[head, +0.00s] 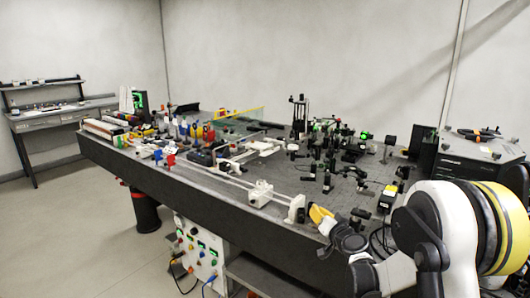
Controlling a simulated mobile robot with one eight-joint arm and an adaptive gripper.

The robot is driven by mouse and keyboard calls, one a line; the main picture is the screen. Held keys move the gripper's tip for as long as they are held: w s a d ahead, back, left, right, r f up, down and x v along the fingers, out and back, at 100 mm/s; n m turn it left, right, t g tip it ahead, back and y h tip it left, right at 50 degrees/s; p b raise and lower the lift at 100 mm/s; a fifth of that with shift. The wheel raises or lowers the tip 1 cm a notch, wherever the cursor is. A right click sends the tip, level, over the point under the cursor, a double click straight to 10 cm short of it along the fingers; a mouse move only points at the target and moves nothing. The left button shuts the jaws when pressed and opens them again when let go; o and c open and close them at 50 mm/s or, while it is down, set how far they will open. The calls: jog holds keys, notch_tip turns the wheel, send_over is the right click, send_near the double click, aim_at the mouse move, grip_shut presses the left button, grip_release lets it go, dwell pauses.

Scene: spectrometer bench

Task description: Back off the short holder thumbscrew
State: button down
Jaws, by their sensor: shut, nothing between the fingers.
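My gripper (324,222) is at the end of my arm, at the bench's front right edge. It points away toward the bench top and is shut and empty. Two white holder blocks stand on the pale rail: one (261,194) partway along it and one (296,208) at its near end, just left of my gripper. I cannot tell which is the short holder. Its thumbscrew is too small to make out. I cannot tell whether my gripper touches anything.
The dark optical bench (205,188) carries the long rail. Several small black optical mounts (328,182) crowd its right half. Coloured parts (182,128) stand at its far left. A dark cabinet (462,158) stands at the right. Cables hang below the front edge. The floor at left is clear.

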jog(key=shift+s+a+f, duration=0.1)
jog(key=shift+a+f, duration=0.2)
jog(key=shift+f, duration=0.1)
dwell(0.5)
jog(key=shift+a, duration=0.1)
jog(key=shift+s+a+r, duration=0.1)
jog(key=shift+s+a, duration=0.05)
jog(key=shift+a, duration=0.05)
jog(key=shift+s+d, duration=0.45)
jog(key=shift+s, duration=0.45)
jog(key=shift+s+d, duration=0.4)
jog(key=shift+s, duration=0.5)
jog(key=shift+s+d, duration=0.45)
jog(key=shift+s, duration=0.45)
